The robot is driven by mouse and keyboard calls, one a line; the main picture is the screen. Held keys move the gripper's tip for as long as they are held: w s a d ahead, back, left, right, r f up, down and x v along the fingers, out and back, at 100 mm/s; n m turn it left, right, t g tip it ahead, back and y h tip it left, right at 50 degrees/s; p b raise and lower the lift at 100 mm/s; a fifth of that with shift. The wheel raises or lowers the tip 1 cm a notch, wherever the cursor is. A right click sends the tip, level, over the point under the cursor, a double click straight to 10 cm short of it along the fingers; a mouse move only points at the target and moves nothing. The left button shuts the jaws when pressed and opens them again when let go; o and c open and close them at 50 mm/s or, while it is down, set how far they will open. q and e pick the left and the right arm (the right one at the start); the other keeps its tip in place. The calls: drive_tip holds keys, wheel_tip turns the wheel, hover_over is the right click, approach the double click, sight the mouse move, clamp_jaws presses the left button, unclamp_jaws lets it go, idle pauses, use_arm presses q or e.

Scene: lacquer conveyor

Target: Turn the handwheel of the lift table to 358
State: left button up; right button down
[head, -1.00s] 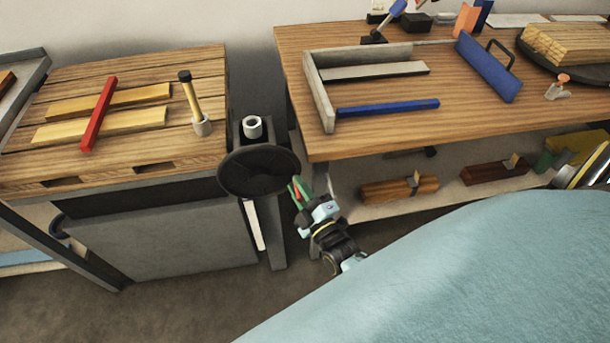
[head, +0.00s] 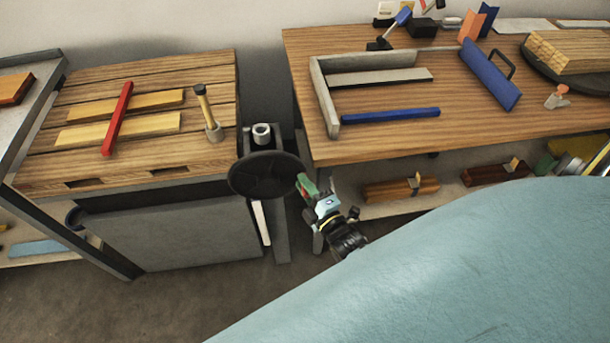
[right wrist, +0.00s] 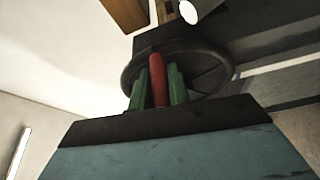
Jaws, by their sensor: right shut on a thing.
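The lift table (head: 190,235) has a slatted wooden top and grey body and stands at left in the head view. Its dark round handwheel (head: 268,175) is at its right side, and the handwheel also shows in the right wrist view (right wrist: 205,60). A red handle (right wrist: 158,80) stands at the wheel's near edge. My right gripper (head: 304,186) is at the wheel's right rim; its green fingers are shut on the red handle, one on each side. I can read no number on the table or wheel. My left gripper is not in view.
A red bar (head: 117,118), yellow boards (head: 118,130) and a yellow-handled tool (head: 208,112) are on the lift table's top. A workbench (head: 395,145) with a grey frame (head: 326,97) and blue bar (head: 390,115) stands close right of the wheel.

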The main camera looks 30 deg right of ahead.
drive_tip(key=c, duration=1.3)
unclamp_jaws()
drive_tip(key=shift+s, duration=0.1)
drive_tip(key=s, duration=1.3)
drive_tip(key=shift+s+f, duration=0.1)
drive_tip(key=shift+f, duration=0.25)
